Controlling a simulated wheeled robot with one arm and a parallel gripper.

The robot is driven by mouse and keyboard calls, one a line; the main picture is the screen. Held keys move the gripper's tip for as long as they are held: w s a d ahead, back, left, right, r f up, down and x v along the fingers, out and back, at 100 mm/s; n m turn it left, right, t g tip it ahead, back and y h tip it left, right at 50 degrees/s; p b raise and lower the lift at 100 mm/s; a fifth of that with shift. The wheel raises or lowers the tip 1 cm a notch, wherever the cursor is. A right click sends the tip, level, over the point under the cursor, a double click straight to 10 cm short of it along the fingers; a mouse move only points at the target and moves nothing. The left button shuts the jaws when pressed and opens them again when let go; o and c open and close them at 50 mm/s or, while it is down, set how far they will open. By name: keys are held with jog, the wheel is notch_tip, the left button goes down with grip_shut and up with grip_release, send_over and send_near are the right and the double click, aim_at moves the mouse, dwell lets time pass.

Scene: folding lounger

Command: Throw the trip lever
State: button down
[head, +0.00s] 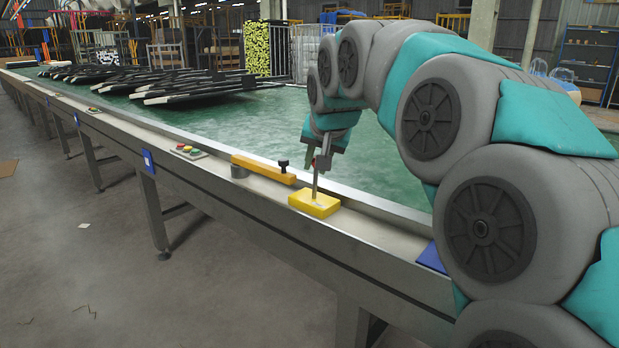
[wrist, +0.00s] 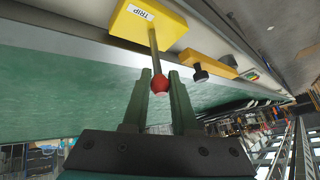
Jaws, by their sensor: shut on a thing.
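The trip lever is a thin metal rod (head: 316,180) rising from a yellow block (head: 315,204) on the conveyor's side rail. In the head view the rod stands close to upright. In the wrist view the block (wrist: 135,22) carries a label reading TRIP, and the rod ends in a red ball knob (wrist: 159,85). My gripper (head: 321,158) is at the top of the lever. In the wrist view its two green fingers (wrist: 161,80) are on either side of the knob, shut on it. In the head view the fingers mostly hide the knob.
An orange-yellow bar (head: 262,168) with a black knob lies on the rail left of the block. A panel with coloured buttons (head: 188,152) is further along. Dark lounger parts (head: 205,87) lie on the green belt (head: 225,122). The belt behind the lever is clear.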

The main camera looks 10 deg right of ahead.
jog(key=s+t+b, duration=0.1)
jog(key=d+f+t+y+b, duration=0.1)
jog(key=b, duration=0.1)
jog(key=shift+s+d+m, duration=0.1)
jog(key=shift+s+m, duration=0.2)
jog(key=shift+s, duration=0.1)
jog(key=shift+s+d+r+t+y+b, duration=0.1)
jog(key=shift+s+d+t+y+b, duration=0.2)
jog(key=shift+t+y+b, duration=0.25)
jog(key=c, duration=0.7)
grip_release()
jog(key=shift+s+r, duration=0.1)
jog(key=v, duration=0.7)
jog(key=shift+s, duration=0.25)
